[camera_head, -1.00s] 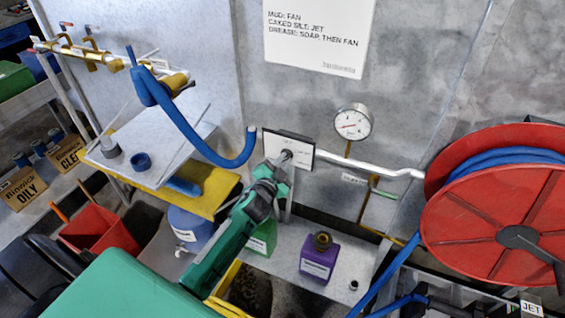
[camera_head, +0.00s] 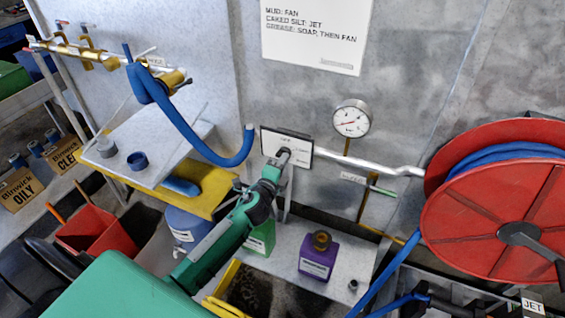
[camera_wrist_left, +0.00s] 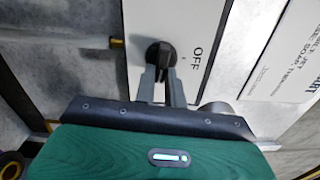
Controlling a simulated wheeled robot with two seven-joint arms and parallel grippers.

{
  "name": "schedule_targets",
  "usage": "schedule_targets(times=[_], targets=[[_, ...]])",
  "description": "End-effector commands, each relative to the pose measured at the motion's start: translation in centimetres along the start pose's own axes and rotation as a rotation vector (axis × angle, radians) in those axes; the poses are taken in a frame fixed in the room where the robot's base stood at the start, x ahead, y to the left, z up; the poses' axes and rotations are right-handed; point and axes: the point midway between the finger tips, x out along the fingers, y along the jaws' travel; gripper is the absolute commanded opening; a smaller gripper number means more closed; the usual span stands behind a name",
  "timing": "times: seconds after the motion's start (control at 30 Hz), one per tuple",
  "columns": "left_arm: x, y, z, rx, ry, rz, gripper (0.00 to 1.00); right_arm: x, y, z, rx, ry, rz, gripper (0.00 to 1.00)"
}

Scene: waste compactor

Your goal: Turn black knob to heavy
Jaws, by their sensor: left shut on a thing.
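The black knob (camera_wrist_left: 161,55) sits on a white panel (camera_wrist_left: 199,25) marked OFF beside it in the left wrist view. In the head view the panel (camera_head: 300,151) is a dark-framed plate on the grey wall, and its knob is mostly hidden by my gripper. My left gripper (camera_wrist_left: 162,84) is shut on the knob, one grey finger on each side of it. It also shows in the head view (camera_head: 281,158) at the end of my green arm. The other markings on the panel are too small to read. My right gripper is not in view.
A silver pipe (camera_head: 365,163) and a gauge (camera_head: 351,119) are right of the panel, near a red hose reel (camera_head: 500,215). A blue hose (camera_head: 205,150) hangs at left. Purple (camera_head: 318,260) and green (camera_head: 260,238) containers stand below.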

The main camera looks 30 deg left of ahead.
Motion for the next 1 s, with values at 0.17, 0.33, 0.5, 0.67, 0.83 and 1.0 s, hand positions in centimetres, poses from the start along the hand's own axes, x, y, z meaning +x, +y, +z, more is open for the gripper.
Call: schedule_targets(times=[0.17, 0.33, 0.5, 0.67, 0.83, 1.0], targets=[[-0.05, 0.32, -0.05, 0.152, 0.002, 0.002, 0.0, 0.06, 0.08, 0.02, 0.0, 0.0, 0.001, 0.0], [-0.05, 0.44, -0.03, 0.27, 0.002, 0.002, 0.0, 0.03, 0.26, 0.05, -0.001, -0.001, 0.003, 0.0], [-0.05, 0.52, -0.01, 0.356, 0.003, 0.002, 0.0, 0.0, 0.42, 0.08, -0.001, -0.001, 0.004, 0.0], [-0.04, 0.58, 0.0, 0.403, 0.002, 0.002, 0.0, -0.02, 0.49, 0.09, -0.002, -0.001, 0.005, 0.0], [-0.05, 0.62, 0.0, 0.426, 0.002, 0.002, 0.0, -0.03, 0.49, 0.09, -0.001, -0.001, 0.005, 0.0], [-0.06, 0.65, 0.0, 0.432, 0.002, 0.003, 0.0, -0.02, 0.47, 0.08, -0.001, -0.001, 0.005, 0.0]])
